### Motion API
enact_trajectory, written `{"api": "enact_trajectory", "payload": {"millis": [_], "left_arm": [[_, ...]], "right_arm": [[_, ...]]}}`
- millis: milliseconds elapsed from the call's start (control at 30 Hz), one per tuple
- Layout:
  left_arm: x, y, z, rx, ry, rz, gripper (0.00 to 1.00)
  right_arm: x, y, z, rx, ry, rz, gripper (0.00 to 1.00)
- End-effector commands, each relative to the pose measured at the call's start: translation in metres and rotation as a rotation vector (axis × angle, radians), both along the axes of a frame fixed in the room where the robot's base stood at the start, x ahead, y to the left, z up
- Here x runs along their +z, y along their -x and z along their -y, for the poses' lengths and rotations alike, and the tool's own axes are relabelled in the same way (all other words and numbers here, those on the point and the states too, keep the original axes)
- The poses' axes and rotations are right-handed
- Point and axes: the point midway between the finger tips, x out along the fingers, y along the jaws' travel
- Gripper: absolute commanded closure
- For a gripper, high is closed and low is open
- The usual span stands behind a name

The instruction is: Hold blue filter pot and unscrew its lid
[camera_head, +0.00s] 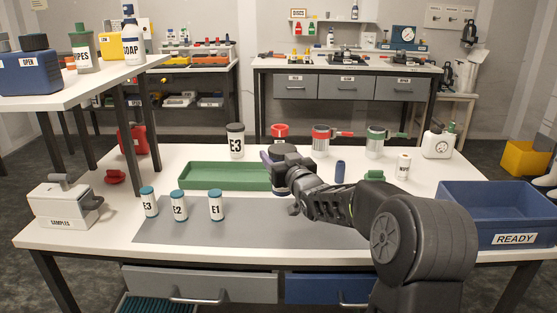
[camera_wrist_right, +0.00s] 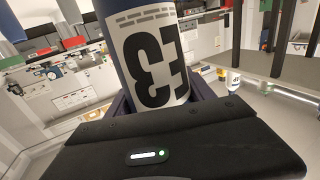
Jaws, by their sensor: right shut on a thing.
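My right gripper (camera_head: 272,165) reaches from the right over the middle of the table. It hides most of what it grips in the head view; only dark parts show around it. In the right wrist view, where the room appears upside down, a dark blue container with a white E3 label (camera_wrist_right: 155,62), which I take as the blue filter pot, is between the dark fingers. My right gripper is shut on it. I cannot make out its lid. My left gripper is in neither view.
A tall dark-lidded E3 jar (camera_head: 236,141) stands behind the green tray (camera_head: 225,186). Small bottles E3 (camera_head: 149,203), E2 (camera_head: 179,206) and E1 (camera_head: 216,206) stand on the grey mat (camera_head: 255,235). Red (camera_head: 320,141) and green (camera_head: 375,142) pots stand behind. A blue READY bin (camera_head: 480,228) is at right.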

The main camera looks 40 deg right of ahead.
Motion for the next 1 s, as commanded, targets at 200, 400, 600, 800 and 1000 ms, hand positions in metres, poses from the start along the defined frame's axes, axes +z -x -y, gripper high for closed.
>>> {"api": "enact_trajectory", "payload": {"millis": [200, 400, 600, 800, 1000], "left_arm": [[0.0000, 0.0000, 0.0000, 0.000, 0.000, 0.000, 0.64], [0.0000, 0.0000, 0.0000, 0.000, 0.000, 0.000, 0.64], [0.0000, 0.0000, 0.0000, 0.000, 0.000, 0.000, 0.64], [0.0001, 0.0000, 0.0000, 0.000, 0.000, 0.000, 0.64], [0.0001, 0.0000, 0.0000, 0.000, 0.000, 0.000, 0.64]], "right_arm": [[0.0003, -0.0001, 0.0000, 0.000, 0.000, 0.001, 0.85], [0.0002, 0.0000, 0.0001, 0.000, 0.000, 0.001, 0.42], [0.0002, -0.0001, 0.0001, 0.000, 0.000, 0.001, 0.59], [0.0002, 0.0000, 0.0001, 0.000, 0.000, 0.001, 0.75], [0.0002, -0.0001, 0.0001, 0.000, 0.001, 0.002, 0.91]]}}
